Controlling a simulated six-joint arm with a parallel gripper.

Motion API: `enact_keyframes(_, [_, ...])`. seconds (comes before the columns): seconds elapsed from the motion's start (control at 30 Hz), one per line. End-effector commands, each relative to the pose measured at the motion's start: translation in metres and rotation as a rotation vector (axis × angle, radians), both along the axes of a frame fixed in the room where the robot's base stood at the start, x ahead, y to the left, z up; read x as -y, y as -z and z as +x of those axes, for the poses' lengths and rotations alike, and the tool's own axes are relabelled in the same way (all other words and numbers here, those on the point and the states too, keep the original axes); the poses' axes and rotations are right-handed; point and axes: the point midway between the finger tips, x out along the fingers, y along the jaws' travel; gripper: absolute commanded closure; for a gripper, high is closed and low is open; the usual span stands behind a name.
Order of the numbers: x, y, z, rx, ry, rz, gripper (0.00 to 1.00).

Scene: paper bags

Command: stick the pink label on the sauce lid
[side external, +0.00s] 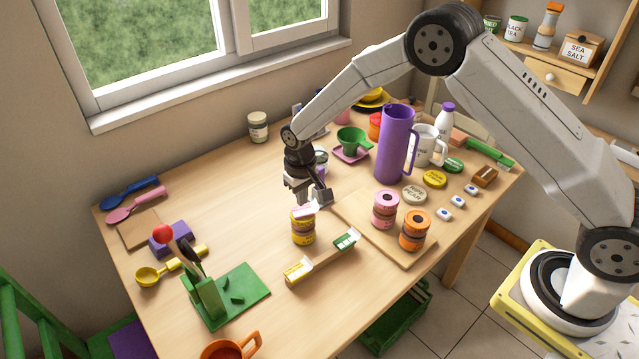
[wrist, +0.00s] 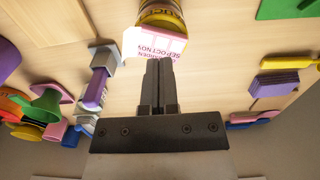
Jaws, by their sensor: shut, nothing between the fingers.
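The pink label (side external: 306,209), a pale card with pink print, lies at the top of the yellow sauce jar (side external: 303,231). In the wrist view the label (wrist: 155,48) overhangs the near edge of the yellow jar (wrist: 163,18) and shows month letters. It covers part of the lid, and I cannot tell how firmly it sticks. My gripper (side external: 299,199) is just above and behind the jar. In the wrist view the fingers (wrist: 158,65) are shut together and empty, with their tips close to the label's near edge.
A purple-handled grey tool (wrist: 97,85) lies beside my gripper. A board (side external: 385,228) with pink (side external: 385,208) and orange (side external: 414,230) jars is to the right.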

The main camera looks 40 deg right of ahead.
Motion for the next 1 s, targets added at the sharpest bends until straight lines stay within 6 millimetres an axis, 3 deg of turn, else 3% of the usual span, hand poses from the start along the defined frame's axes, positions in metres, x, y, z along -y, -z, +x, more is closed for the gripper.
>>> enact_keyframes(1.0, [0.0000,0.0074,-0.0001,-0.001,0.000,0.000,1.00])
